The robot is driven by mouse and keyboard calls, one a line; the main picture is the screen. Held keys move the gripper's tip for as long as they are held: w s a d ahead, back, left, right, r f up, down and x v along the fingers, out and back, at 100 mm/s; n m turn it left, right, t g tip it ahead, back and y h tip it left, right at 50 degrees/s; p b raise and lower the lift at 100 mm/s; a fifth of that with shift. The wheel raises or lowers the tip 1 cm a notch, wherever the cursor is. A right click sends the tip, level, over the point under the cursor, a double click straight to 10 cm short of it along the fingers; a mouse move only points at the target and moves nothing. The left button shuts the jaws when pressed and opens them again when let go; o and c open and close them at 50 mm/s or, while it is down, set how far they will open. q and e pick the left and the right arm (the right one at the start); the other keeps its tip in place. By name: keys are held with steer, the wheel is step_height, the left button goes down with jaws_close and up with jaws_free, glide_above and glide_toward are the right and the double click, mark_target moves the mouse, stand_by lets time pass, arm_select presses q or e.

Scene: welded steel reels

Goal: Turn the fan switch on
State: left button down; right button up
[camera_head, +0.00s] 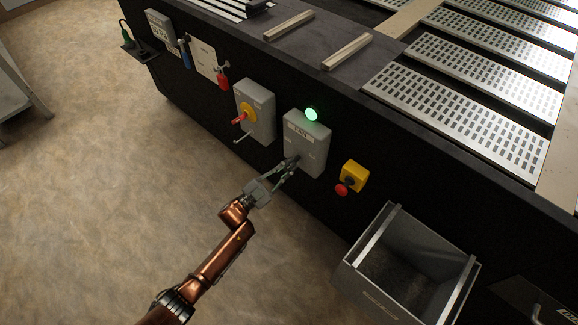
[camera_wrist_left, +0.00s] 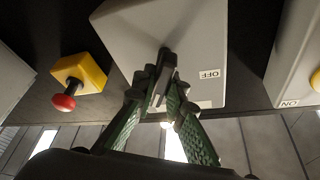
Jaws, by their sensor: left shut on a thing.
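The fan switch box (camera_head: 306,140) is a grey box on the dark side of the machine, with a white label and a lit green lamp (camera_head: 311,114) at its top. In the left wrist view the grey box (camera_wrist_left: 130,35) fills the upper middle, with an OFF label (camera_wrist_left: 210,73) beside a dark switch lever (camera_wrist_left: 166,58). My left gripper (camera_head: 292,163) is at the lower front of the box. In the wrist view its fingers (camera_wrist_left: 163,88) are closed around the lever, hiding part of it. My right gripper is not in view.
A yellow box with a red button (camera_head: 342,189) sits right of the fan switch box. A grey box with a yellow and red rotary switch (camera_head: 243,117) is on its left. An open grey bin (camera_head: 372,235) projects at lower right.

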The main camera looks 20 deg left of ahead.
arm_select(q)
steer(key=shift+d, duration=0.1)
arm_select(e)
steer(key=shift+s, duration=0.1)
arm_select(q)
steer(key=c, duration=2.2)
jaws_free()
steer(key=shift+o, duration=1.2)
steer(key=shift+s, duration=0.1)
steer(key=shift+s+a+f, duration=0.2)
steer(key=shift+s+a, duration=0.05)
steer(key=shift+a, duration=0.05)
steer(key=v, duration=1.1)
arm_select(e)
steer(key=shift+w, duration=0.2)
arm_select(q)
steer(key=shift+s+d, duration=0.1)
